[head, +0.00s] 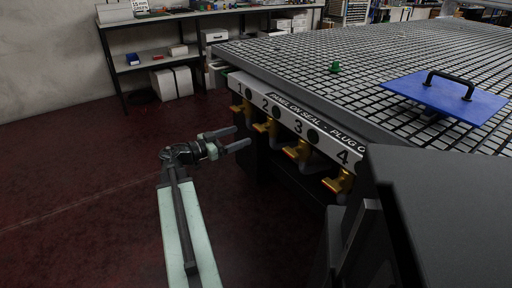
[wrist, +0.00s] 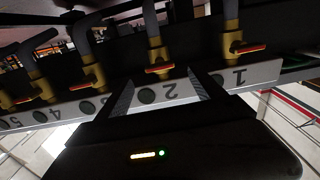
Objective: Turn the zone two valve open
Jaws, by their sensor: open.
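The zone two valve (head: 267,126) is a brass valve below the label 2 on the white numbered strip (head: 316,129) along the table edge. In the wrist view the picture is turned over. There the valve body (wrist: 157,54) sits on a grey hose, and its orange-edged lever (wrist: 160,69) lies across the hose line. My gripper (head: 240,138) is open and empty, in front of the strip near valves 1 and 2. In the wrist view its two fingers (wrist: 162,80) stand either side of the label 2, apart from the lever.
Neighbouring brass valves 1 (head: 241,107) and 3 (head: 297,150) sit close on either side, with valve 4 (head: 339,182) further right. A blue plate (head: 443,97) with a black handle and a green knob (head: 335,67) are on the grid table (head: 300,50). The floor at left is clear.

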